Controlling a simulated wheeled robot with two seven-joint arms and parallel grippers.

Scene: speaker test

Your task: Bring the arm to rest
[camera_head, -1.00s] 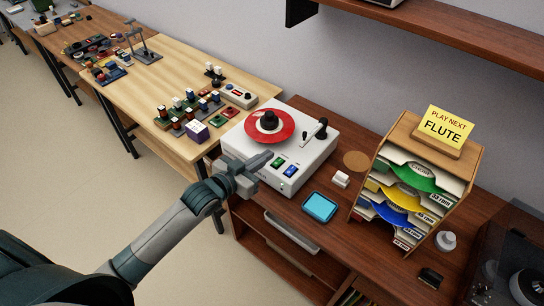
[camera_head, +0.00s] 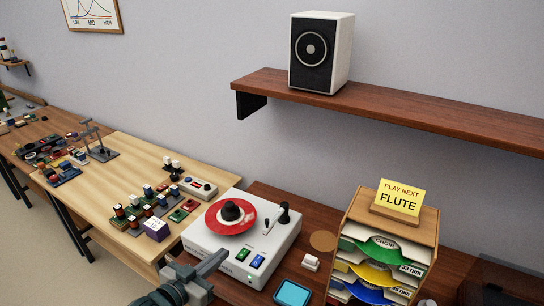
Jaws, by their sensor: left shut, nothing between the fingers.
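My left gripper (camera_head: 210,266) is at the bottom of the head view, in front of the white record player (camera_head: 205,243). Its fingers are shut with nothing between them and point up and right. From this angle they overlap the player's front left part, and I cannot tell if they touch it. My left arm (camera_head: 165,294) comes in from the bottom edge. A red record (camera_head: 215,221) with a black centre lies on the player. A green button (camera_head: 243,254) and a blue button (camera_head: 257,262) are on its front right. My right gripper is not in view.
A wooden rack (camera_head: 428,222) of coloured folders carries a yellow "PLAY NEXT FLUTE" sign (camera_head: 401,196). A blue-topped pad (camera_head: 292,293) and a small white block (camera_head: 311,262) lie near the player. A speaker (camera_head: 320,52) stands on the wall shelf (camera_head: 420,112). Small parts crowd the light table (camera_head: 130,158).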

